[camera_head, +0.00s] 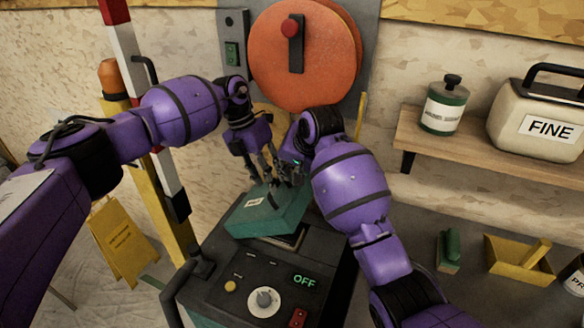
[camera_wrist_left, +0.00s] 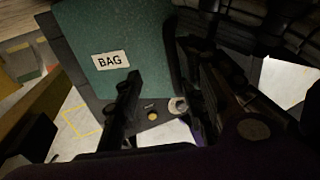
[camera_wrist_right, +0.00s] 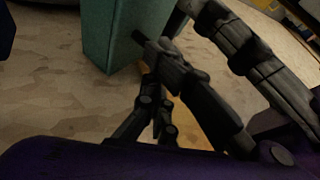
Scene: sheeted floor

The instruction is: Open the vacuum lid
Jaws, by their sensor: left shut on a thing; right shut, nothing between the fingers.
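The vacuum is a dark box with a control panel (camera_head: 255,275) reading OFF. Its green lid (camera_head: 262,222), labelled BAG, sits tilted above a dark opening at the panel's far side. The lid also shows in the left wrist view (camera_wrist_left: 105,30). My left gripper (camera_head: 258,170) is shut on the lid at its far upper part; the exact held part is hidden. My right gripper (camera_head: 289,181) is shut and empty, close beside the left fingers above the lid. In the right wrist view, green lid surface (camera_wrist_right: 125,30) stands near the dark fingers.
A round orange disc (camera_head: 300,75) with a red knob hangs behind the grippers. A red-white post and a yellow floor sign (camera_head: 122,243) stand at left.

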